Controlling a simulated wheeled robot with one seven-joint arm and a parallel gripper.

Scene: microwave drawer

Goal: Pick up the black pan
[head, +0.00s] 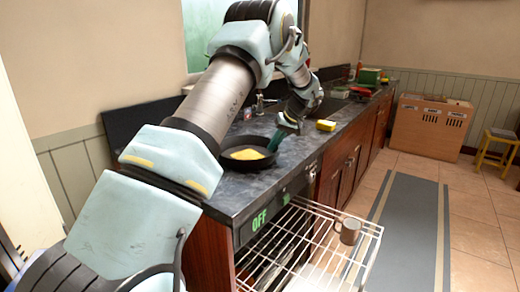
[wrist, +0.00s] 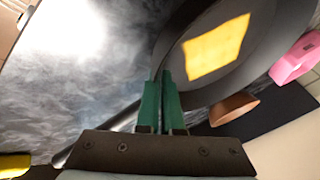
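The black pan (head: 232,161) sits on the dark counter near its front end in the head view, with a flat yellow piece (head: 247,154) inside. In the wrist view the pan (wrist: 179,89) fills the upper right, and its dark handle runs to the lower left behind my fingers. My gripper (head: 273,147) is at the right side of the pan. In the wrist view its green fingers (wrist: 164,76) are almost together, with a thin dark strip between them at the pan's near rim. They appear shut on the pan's edge; the exact contact is partly hidden.
An open wire rack (head: 300,245) with a brown mug (head: 350,231) juts out below the counter. A yellow sponge (head: 326,125) lies right of my gripper. The wrist view shows a pink object (wrist: 296,60) and a brown bowl-like object (wrist: 233,108) near the pan.

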